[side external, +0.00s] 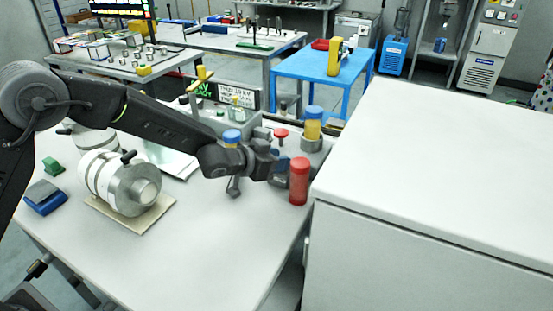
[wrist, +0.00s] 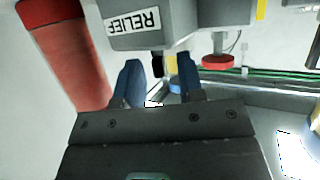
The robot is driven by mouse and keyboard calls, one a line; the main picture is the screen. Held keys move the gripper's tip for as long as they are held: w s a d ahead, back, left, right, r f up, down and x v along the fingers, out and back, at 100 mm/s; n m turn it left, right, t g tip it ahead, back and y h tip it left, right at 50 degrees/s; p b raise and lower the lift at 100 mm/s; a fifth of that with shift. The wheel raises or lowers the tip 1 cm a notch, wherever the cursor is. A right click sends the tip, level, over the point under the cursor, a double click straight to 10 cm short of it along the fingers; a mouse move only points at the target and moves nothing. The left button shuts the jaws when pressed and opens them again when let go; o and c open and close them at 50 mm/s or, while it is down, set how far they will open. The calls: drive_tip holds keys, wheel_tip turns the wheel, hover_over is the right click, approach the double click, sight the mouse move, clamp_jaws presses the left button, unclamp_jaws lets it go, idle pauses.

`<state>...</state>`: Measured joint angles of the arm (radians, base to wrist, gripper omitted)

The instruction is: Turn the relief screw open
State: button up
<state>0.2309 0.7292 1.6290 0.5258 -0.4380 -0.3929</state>
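In the wrist view, a grey block carries a white label reading RELIEF (wrist: 132,20), which appears upside down. A small black screw (wrist: 157,64) sticks out of the block below the label. My gripper (wrist: 159,82) has two blue fingers standing apart, one on each side of the screw's line. The screw's end lies near the fingertips; whether it is fully between them I cannot tell. No contact shows. In the side view my gripper (side external: 279,172) is low over the bench, beside a red cylinder (side external: 299,182). The screw is hidden there.
The red cylinder also stands close at left in the wrist view (wrist: 68,50). A red knob (side external: 281,133) and a yellow-and-blue cylinder (side external: 312,124) stand behind my gripper. A large white cabinet (side external: 430,185) borders the right. The bench front (side external: 215,250) is clear.

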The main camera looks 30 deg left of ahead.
drive_tip(key=shift+c, duration=0.2)
clamp_jaws()
drive_tip(key=shift+d+n+t+y, duration=0.15)
drive_tip(key=shift+n+t+y, duration=0.15)
drive_tip(key=shift+n, duration=0.1)
drive_tip(key=shift+s+d+r+n+y, duration=0.1)
drive_tip(key=shift+d+n+y, duration=0.1)
drive_tip(key=shift+n+y, duration=0.55)
drive_tip(key=shift+n+t+y, duration=0.25)
drive_tip(key=shift+t+y, duration=0.05)
drive_tip(key=shift+y, duration=0.15)
drive_tip(key=shift+o, duration=0.2)
unclamp_jaws()
drive_tip(key=shift+a, duration=0.15)
